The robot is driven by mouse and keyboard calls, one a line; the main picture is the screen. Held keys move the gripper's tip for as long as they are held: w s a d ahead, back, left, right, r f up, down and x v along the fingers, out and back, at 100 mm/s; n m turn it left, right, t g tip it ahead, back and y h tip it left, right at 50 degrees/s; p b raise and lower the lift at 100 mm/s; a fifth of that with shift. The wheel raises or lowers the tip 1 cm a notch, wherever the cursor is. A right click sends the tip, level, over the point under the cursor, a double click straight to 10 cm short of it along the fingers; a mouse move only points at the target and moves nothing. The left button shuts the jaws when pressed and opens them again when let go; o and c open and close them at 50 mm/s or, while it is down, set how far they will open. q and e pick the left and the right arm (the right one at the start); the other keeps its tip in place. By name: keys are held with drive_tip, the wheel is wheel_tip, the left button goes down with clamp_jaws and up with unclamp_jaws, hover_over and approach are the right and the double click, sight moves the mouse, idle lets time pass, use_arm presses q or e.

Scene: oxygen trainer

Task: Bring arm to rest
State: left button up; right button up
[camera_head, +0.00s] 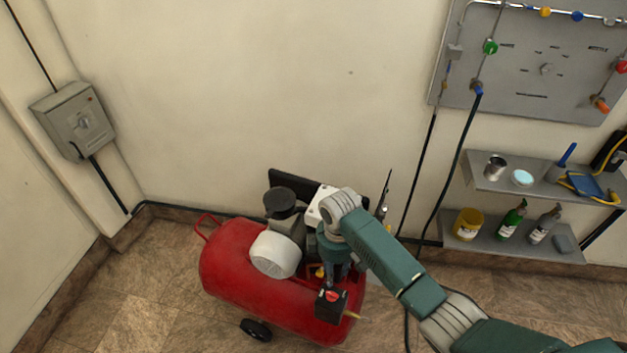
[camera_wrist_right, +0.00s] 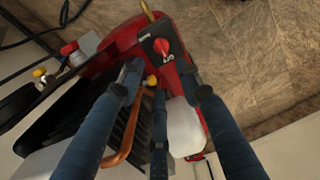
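My right arm (camera_head: 385,255) comes in from the lower right in the head view. Its gripper (camera_head: 335,272) points down over the right end of the red compressor (camera_head: 240,265), just behind a black box with a red knob (camera_head: 332,297). In the right wrist view the blue fingers of the gripper (camera_wrist_right: 163,88) are spread apart with nothing between them. The red knob (camera_wrist_right: 161,46) shows beyond the fingertips. I cannot tell whether any finger touches the compressor. My left gripper is in neither view.
A grey wall panel (camera_head: 540,100) with coloured valves hangs at the upper right. Below it are two shelves (camera_head: 520,250) with bottles and cans. A grey switch box (camera_head: 75,120) is on the left wall. The floor (camera_head: 135,290) left of the compressor is clear.

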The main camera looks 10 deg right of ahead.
drive_tip(key=s+a+m+t+y, duration=0.15)
drive_tip(key=s+m, duration=0.25)
drive_tip(key=s, duration=0.8)
drive_tip(key=s+d+r+m+t+h, duration=0.1)
drive_tip(key=s+d+r+m, duration=0.25)
drive_tip(key=s+r, duration=0.2)
drive_tip(key=s+d+r+m+t, duration=0.1)
drive_tip(key=s+d+r+m, duration=0.1)
drive_tip(key=s+d+r, duration=0.35)
drive_tip(key=s+a+f+g+b, duration=0.1)
drive_tip(key=s+f, duration=0.1)
drive_tip(key=f, duration=1.3)
drive_tip(key=s+a+f+b, duration=0.1)
drive_tip(key=f, duration=1.5)
drive_tip(key=s+d+f+g, duration=0.1)
drive_tip(key=s+d+f, duration=0.2)
drive_tip(key=s+f, duration=1.3)
drive_tip(key=shift+s+b, duration=0.3)
drive_tip(key=shift+s, duration=0.3)
